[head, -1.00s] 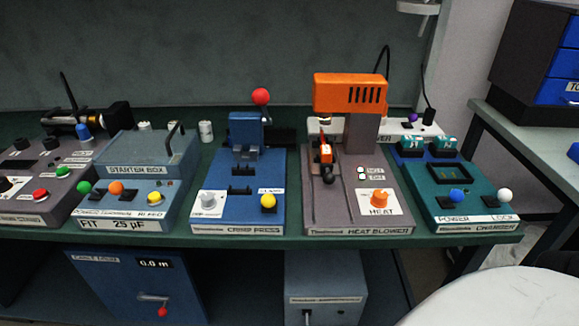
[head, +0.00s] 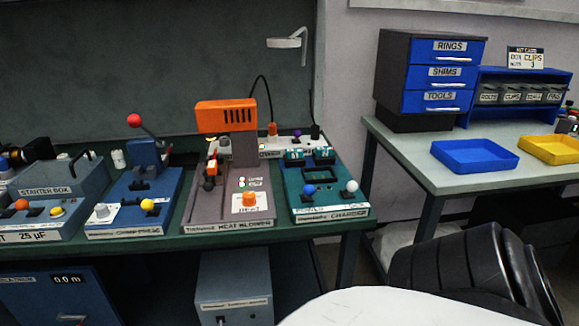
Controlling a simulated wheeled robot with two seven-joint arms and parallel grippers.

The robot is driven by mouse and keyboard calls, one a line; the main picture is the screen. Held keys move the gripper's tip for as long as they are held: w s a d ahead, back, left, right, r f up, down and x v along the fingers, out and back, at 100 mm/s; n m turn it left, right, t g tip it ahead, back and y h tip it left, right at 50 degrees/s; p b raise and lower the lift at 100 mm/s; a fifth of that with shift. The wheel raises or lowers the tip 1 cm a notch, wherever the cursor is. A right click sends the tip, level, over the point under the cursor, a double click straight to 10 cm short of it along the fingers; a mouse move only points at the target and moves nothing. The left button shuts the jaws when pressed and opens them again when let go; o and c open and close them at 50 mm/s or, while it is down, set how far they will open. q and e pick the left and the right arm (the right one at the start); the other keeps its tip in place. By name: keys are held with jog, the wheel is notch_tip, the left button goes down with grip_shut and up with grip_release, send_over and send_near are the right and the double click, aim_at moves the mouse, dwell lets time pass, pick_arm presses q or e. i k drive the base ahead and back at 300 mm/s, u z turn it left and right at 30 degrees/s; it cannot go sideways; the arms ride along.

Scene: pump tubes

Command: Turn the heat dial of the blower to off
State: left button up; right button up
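The heat blower (head: 208,219) stands on the green bench, a grey-brown base with an orange blower head (head: 226,116) above it. Its heat dial (head: 249,199) is an orange knob on a white label at the front right of the base. The dial's exact pointer setting is too small to read. Two small indicator lights (head: 242,184) sit behind the dial. Neither of my grippers shows in the head view.
The crimp press (head: 130,218) is left of the blower, and the charger (head: 329,213) is right of it. A second table (head: 430,166) at right carries drawers (head: 440,75), a blue tray (head: 475,168) and a yellow tray (head: 552,164).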

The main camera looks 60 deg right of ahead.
aim_at(248, 200)
jog(key=z, duration=1.3)
